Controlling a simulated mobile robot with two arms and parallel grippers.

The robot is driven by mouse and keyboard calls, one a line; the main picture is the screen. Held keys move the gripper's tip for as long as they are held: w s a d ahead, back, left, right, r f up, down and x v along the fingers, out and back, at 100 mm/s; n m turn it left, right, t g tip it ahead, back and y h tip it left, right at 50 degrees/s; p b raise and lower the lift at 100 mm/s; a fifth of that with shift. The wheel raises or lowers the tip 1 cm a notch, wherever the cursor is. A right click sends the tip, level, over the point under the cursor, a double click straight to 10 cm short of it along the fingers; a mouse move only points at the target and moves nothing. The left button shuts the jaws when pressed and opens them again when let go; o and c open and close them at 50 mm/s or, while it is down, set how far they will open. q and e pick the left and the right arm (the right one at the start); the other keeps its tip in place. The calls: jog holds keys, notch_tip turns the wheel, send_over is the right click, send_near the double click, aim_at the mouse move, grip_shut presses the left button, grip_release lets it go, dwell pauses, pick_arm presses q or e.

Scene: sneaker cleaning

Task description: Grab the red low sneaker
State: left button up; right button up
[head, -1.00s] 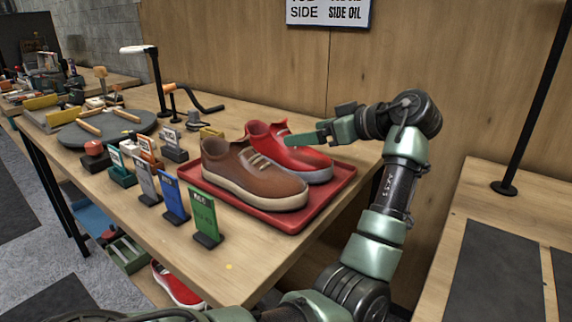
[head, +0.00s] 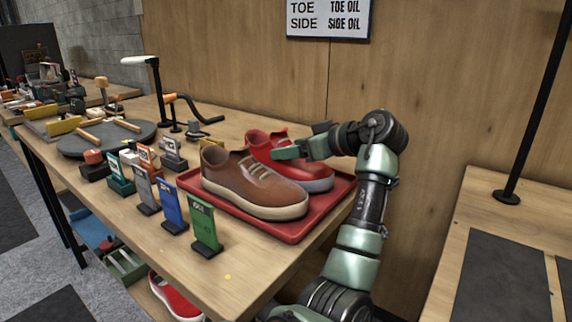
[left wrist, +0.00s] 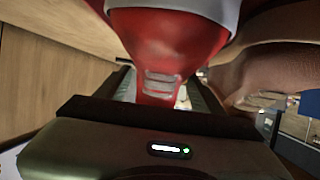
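The red low sneaker (head: 262,143) stands on a red tray (head: 293,231), behind and partly hidden by a brown sneaker (head: 240,182). My left gripper (head: 298,142) is over the red sneaker's upper, with one green finger on its near side. In the left wrist view, the red sneaker (left wrist: 165,40) reaches down between the two spread fingers (left wrist: 165,88), and the brown sneaker (left wrist: 285,75) is to the right. The fingers look open around the red upper; contact is not clear. My right gripper is not in view.
Several small coloured sign stands, including a green one (head: 205,228), line the table left of the tray. A round grey mat (head: 85,142) is farther left. Another red shoe (head: 172,296) lies below the tabletop. A wooden wall (head: 240,60) rises behind.

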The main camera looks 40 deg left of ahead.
pick_arm(q)
jog(key=shift+c, duration=0.7)
jog(key=shift+r, duration=0.2)
